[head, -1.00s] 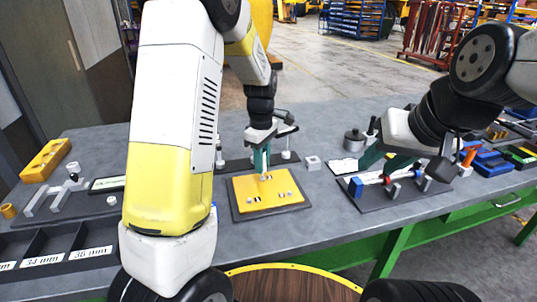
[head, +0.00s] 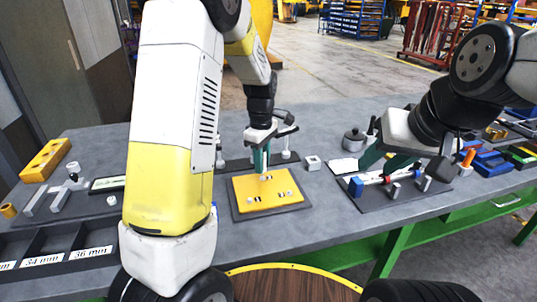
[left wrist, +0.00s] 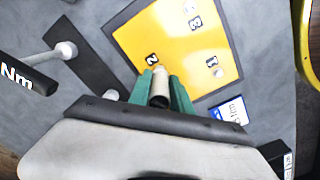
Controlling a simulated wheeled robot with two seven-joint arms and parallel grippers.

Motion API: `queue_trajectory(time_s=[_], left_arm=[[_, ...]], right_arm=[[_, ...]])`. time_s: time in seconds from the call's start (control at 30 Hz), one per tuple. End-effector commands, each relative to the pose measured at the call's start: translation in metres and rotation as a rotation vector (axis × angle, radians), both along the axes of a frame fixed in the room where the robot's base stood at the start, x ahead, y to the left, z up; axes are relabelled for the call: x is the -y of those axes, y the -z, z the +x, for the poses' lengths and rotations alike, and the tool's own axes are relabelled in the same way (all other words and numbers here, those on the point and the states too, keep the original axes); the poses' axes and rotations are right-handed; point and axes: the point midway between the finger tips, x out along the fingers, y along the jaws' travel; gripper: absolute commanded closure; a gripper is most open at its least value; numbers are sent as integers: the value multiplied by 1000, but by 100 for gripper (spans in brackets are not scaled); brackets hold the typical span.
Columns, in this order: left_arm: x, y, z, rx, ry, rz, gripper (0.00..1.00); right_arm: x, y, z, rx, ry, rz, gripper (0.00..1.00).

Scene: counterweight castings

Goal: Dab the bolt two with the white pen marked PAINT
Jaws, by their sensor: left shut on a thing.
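A yellow plate (head: 245,201) on a dark base carries small bolts beside printed numbers. In the left wrist view the yellow plate (left wrist: 208,50) shows the labels 1, 2 (left wrist: 151,59) and 3. My left gripper (head: 261,167) hangs over the plate's back half. In the left wrist view my left gripper (left wrist: 160,92) is shut on a pale pen (left wrist: 161,84), which points down toward the plate close to label 2. Bolt two is not clearly seen there; the pen may hide it. Whether the tip touches cannot be told. My right gripper (head: 386,160) is open, its teal fingers apart.
Below the right gripper, a dark stand (head: 392,197) holds a red bar and a blue block (head: 356,187). A small pale nut-like block (head: 313,163) stands right of the plate. Labelled dark bins (head: 60,240) lie front left. Bare table lies between plate and stand.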

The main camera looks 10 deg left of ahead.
Motion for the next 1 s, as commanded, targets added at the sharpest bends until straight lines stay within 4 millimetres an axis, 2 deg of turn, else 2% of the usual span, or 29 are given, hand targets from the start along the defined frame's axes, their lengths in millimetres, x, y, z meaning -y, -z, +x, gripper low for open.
queue_trajectory(time_s=[0.7, 1.0], left_arm=[[0, -45, 1, 5, 0, -1, 100], [0, -59, 1, 3, 0, 0, 100]], right_arm=[[0, 0, 0, 0, 0, 0, 62], [0, 0, 0, 0, 0, 0, 62]])
